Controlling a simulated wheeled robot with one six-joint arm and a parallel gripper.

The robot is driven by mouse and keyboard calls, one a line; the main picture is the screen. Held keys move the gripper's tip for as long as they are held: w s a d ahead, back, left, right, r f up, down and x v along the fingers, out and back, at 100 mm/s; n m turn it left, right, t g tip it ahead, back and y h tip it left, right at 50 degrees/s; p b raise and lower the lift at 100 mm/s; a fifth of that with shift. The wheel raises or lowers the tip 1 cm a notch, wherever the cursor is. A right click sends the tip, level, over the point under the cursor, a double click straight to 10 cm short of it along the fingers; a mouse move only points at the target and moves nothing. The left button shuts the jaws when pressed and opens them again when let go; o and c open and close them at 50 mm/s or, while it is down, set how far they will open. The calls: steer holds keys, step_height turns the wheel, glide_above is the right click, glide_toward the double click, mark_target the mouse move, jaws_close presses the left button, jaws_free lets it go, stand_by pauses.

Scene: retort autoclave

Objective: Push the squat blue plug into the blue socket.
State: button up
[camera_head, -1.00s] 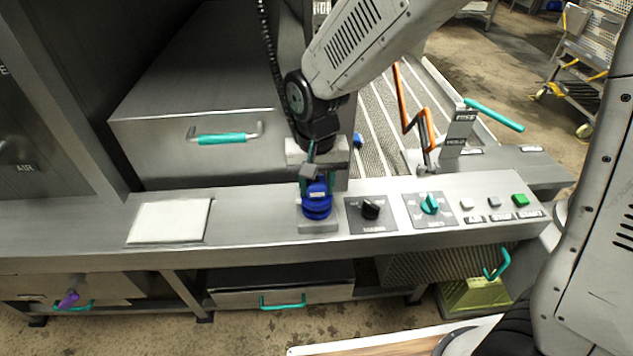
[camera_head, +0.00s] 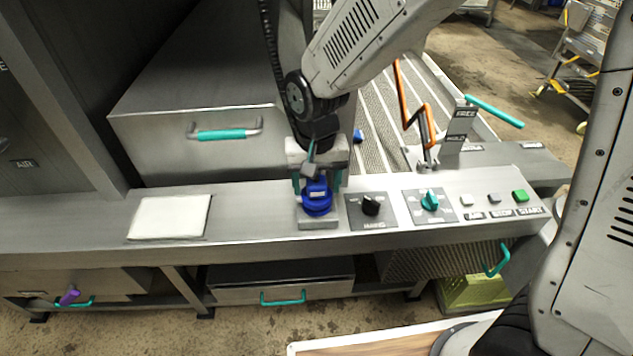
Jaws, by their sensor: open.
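The squat blue plug (camera_head: 317,190) sits at the top of the blue socket (camera_head: 317,208) on the metal control ledge, near the middle of the view. The two are the same blue, so I cannot tell how deep the plug sits. My gripper (camera_head: 317,182) is just above and behind the plug, pointing down. Its fingers are spread to either side of the plug, apart from it. My gripper's body hides the area behind the plug.
A black knob (camera_head: 371,206), a teal knob (camera_head: 430,201) and several buttons lie to the right on the ledge. A white pad (camera_head: 170,217) lies to the left. A teal-handled drawer (camera_head: 222,135) stands behind.

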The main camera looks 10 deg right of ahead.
step_height(320, 180, up, 8)
steer(key=shift+f, duration=0.25)
stand_by(0.5)
